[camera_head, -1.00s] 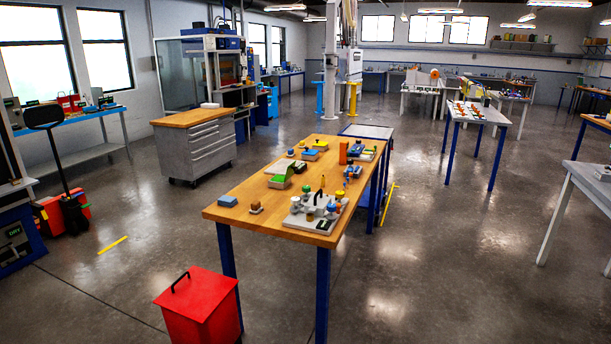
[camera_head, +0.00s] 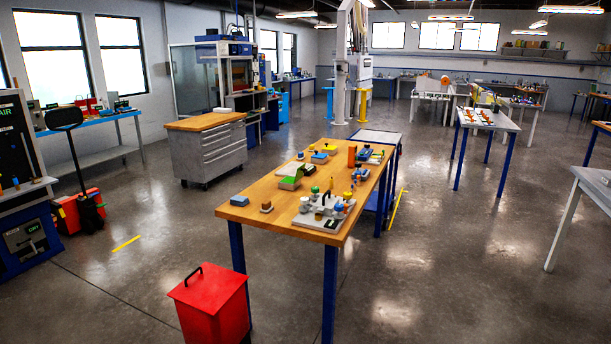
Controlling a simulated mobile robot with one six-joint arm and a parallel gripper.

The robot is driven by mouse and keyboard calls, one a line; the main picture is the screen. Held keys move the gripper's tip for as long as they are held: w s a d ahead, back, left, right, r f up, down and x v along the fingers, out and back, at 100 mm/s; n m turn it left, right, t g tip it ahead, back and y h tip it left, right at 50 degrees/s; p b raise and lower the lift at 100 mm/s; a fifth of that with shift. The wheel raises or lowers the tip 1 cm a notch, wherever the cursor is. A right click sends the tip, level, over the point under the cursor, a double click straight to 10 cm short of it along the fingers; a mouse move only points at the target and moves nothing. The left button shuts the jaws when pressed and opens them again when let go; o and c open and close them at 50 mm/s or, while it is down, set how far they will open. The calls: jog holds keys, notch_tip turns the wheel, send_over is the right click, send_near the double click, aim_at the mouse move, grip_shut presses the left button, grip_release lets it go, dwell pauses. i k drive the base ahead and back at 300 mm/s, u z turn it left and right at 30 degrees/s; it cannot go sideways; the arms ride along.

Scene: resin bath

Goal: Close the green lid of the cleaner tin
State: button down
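A small green tin-like box (camera_head: 289,183) stands on the wooden-topped table with blue legs, left of the table's middle. My gripper is not in view.
The wooden table (camera_head: 262,213) also carries a grey tray (camera_head: 308,219) with several small parts, a blue block (camera_head: 239,200) and an orange block (camera_head: 352,156). A red lidded bin (camera_head: 212,306) stands before its left front leg. A grey drawer cabinet (camera_head: 208,155) stands behind left. Open floor lies left and right.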

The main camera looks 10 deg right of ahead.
aim_at(300, 171)
jog(key=u, duration=0.1)
jog(key=i, duration=0.95)
jog(key=z, duration=0.85)
jog(key=k, duration=0.15)
jog(key=u, duration=2.95)
